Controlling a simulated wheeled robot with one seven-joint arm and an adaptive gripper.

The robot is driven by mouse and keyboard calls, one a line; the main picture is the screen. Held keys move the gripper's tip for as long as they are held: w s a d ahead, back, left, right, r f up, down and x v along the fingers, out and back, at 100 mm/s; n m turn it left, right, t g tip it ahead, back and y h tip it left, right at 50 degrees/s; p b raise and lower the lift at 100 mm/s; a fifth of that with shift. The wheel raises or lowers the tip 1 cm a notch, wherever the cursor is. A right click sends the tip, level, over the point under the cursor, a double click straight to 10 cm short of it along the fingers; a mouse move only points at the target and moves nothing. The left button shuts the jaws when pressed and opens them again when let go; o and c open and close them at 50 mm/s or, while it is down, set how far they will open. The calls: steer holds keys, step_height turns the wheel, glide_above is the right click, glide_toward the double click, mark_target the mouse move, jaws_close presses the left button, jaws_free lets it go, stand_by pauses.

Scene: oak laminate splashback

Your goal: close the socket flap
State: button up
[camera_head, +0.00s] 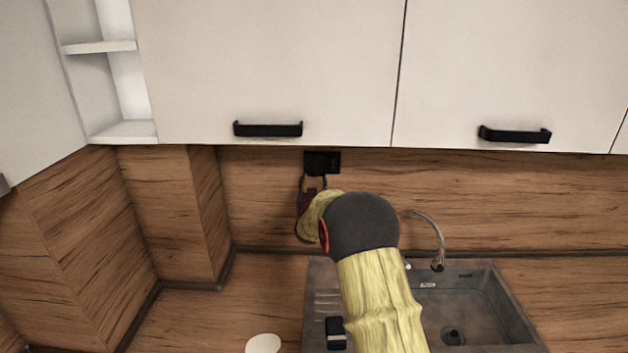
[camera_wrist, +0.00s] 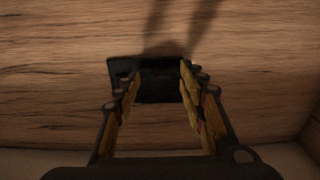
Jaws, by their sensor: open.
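The black socket (camera_head: 322,162) is on the wood splashback just under the wall cabinets. In the wrist view the socket (camera_wrist: 160,82) is dark, and its flap cannot be told clearly from its frame; I cannot tell how far the flap stands open. My gripper (camera_head: 314,181) is just below the socket in the head view. In the wrist view my gripper (camera_wrist: 157,85) has its two yellow-padded fingers spread apart, one near each side of the socket, with nothing held between them. I cannot tell whether the fingertips touch it.
White wall cabinets (camera_head: 270,60) with black handles hang directly above the socket. A grey sink (camera_head: 470,300) with a curved faucet (camera_head: 439,240) is at the lower right. A white round object (camera_head: 263,344) lies on the counter. The splashback left of the socket is clear.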

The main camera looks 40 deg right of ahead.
steer(key=shift+x, duration=1.05)
steer(key=shift+c, duration=0.9)
jaws_close()
